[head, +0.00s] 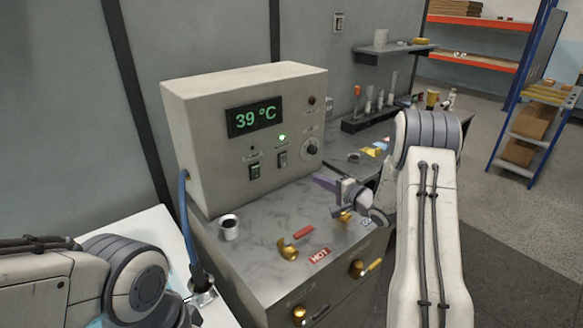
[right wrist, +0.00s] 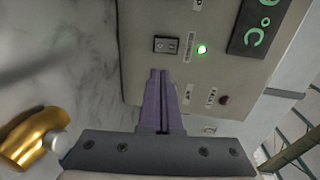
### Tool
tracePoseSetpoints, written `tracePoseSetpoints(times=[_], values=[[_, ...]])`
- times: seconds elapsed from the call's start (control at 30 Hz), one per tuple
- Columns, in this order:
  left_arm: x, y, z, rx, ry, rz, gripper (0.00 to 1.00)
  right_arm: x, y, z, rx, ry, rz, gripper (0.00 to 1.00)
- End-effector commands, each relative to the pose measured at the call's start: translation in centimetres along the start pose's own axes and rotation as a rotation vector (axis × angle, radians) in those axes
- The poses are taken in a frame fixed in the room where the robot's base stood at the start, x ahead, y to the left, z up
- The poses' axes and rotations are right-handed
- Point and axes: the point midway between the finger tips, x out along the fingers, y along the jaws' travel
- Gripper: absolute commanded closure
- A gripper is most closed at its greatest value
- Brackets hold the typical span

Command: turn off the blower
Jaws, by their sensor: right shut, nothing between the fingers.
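The beige control box (head: 235,135) stands on a grey marbled counter, its display (head: 255,118) reading 39 °C. Its front has a left rocker switch (head: 254,171), a right rocker switch (head: 282,159) under a lit green lamp (head: 282,138), and a knob (head: 311,149). My right gripper (head: 325,182) is shut and empty, low in front of the box's right side. In the right wrist view, its purple fingers (right wrist: 161,75) point at the panel just below one switch (right wrist: 165,45), near the green lamp (right wrist: 202,49). The knob is hidden there. My left gripper is out of view.
A white cup (head: 230,228), brass fittings (head: 288,250) and a red HOT label (head: 320,256) are on the counter. A blue hose (head: 187,230) runs down the box's left side. A dark rack (head: 370,118) stands behind at right.

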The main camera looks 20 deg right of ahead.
Motion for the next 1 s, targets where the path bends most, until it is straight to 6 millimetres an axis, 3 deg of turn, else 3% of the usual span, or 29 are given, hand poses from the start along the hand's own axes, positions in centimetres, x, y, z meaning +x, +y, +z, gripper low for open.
tracePoseSetpoints(times=[0.27, 0.7, 1.0], values=[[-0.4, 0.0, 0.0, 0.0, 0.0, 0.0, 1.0, 1.5, -0.1, 0.1, -0.003, -0.002, 0.002, 1.0], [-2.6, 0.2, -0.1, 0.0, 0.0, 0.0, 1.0, 10.6, -0.2, 0.2, -0.004, -0.003, 0.001, 1.0], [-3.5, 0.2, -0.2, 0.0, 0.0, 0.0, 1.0, 13.7, -0.1, 0.1, -0.002, 0.0, 0.002, 1.0]])
